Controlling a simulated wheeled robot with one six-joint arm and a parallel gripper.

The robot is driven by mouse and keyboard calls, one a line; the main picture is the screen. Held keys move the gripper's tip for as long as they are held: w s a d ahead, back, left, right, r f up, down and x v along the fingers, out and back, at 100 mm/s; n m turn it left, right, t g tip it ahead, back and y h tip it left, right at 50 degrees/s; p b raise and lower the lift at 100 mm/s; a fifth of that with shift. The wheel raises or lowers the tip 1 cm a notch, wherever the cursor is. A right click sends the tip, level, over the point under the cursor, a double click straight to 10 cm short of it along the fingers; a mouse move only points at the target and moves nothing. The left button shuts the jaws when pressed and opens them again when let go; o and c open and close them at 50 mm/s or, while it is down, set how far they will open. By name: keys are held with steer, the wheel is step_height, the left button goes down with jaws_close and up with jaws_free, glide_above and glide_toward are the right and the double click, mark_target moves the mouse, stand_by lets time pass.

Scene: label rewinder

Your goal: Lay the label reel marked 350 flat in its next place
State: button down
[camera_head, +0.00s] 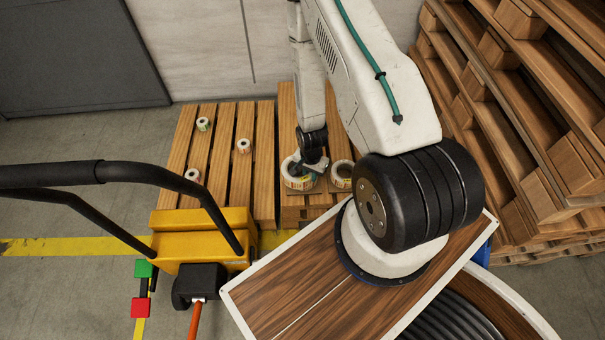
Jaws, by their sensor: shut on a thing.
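A white label reel with a yellowish mark (297,183) is at the front of the right-hand pallet, its open core facing up. My gripper (306,167) reaches down to its right side and is shut on it. The fingers and part of the reel's rim hide one another. I cannot tell whether the reel rests on the surface or hangs just above it. A second white reel (342,176) lies just to the right, partly hidden by my arm. The number 350 is too small to read on either reel.
Three smaller reels, one greenish (203,124), one upper right (244,146) and one lower left (192,174), sit spread on the left wooden pallet (262,165). A yellow pallet truck (200,250) stands in front. Stacked pallets (530,120) crowd the right.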

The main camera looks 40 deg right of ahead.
steer(key=s+f+m, duration=0.5)
steer(key=s+f, duration=0.2)
steer(key=s, duration=0.2)
steer(key=w+d, duration=0.1)
steer(key=w, duration=0.4)
steer(key=w+d, duration=0.2)
steer(key=w, duration=0.2)
steer(key=w+d+f, duration=0.1)
steer(key=w+d, duration=0.1)
steer(key=w, duration=0.3)
steer(key=shift+w+d+f, duration=0.1)
steer(key=shift+w+d, duration=0.1)
steer(key=shift+w, duration=0.15)
steer(key=shift+f, duration=1.8)
steer(key=shift+f, duration=0.45)
steer(key=c, duration=1.3)
jaws_free()
